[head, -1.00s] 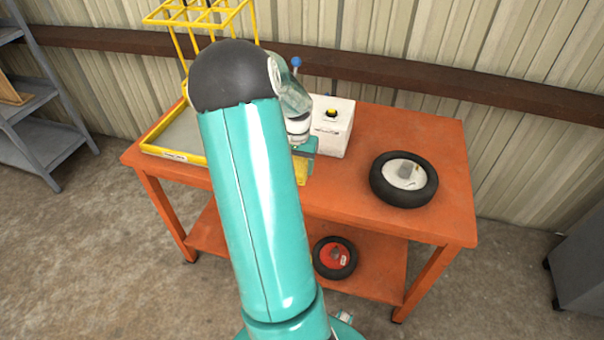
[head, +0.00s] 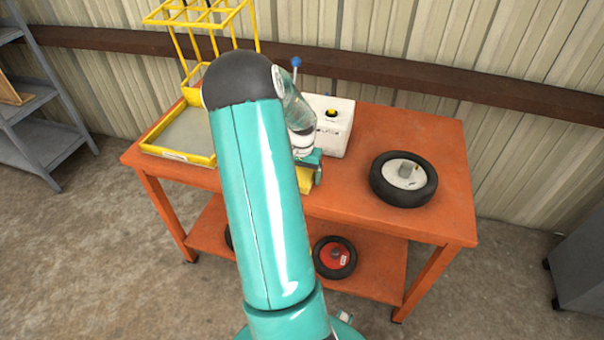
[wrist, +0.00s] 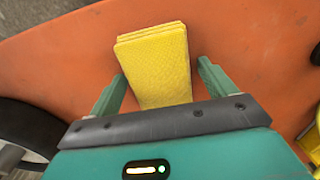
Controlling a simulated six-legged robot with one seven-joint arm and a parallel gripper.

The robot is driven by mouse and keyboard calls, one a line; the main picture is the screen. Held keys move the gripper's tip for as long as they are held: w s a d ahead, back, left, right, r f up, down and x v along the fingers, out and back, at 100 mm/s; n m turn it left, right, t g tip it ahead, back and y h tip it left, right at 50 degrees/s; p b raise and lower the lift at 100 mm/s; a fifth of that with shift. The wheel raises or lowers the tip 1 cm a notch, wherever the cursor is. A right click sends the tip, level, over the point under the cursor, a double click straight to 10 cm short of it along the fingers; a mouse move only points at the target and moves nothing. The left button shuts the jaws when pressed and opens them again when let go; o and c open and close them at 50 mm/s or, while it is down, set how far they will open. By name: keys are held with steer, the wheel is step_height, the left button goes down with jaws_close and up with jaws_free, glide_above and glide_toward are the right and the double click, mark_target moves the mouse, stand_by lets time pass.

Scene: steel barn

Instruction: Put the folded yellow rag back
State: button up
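The folded yellow rag (wrist: 155,60) lies on the orange table top, near its front edge. In the head view only a bit of the rag (head: 304,180) shows beside my gripper (head: 314,160), the rest hidden by my arm. In the wrist view my gripper (wrist: 160,88) is open, its two green fingers apart on either side of the near part of the rag. Gaps show between the rag and the fingers, so I see no grip on it. I cannot tell the fingertips' height above the table.
A yellow-rimmed tray (head: 160,151) and yellow wire rack (head: 205,18) are at the left. A white box (head: 336,135) with a yellow button stands behind my gripper. A black-tyred wheel (head: 405,192) lies on the right. A red-hubbed wheel (head: 334,258) is on the lower shelf.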

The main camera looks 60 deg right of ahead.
mark_target(302, 174)
step_height(302, 174, up, 12)
steer(key=shift+r, duration=0.2)
stand_by(0.5)
steer(key=w+a+r+n+t, duration=0.1)
steer(key=w+a+r+n, duration=0.35)
steer(key=a, duration=0.75)
steer(key=w+a+r+n+t, duration=0.2)
steer(key=w+a+r, duration=0.5)
steer(key=a, duration=0.4)
steer(key=s+a+r+n+t, duration=0.1)
steer(key=s+a+n, duration=0.1)
steer(key=a, duration=0.6)
steer(key=s+a+r+n, duration=0.1)
steer(key=s+a+n, duration=0.2)
steer(key=a, duration=0.6)
steer(key=s+a+r+n+t, duration=0.1)
steer(key=a+n, duration=0.3)
steer(key=a, duration=0.5)
steer(key=shift+s+r+n+t, duration=0.35)
steer(key=shift+s+r, duration=0.1)
steer(key=shift+s, duration=0.4)
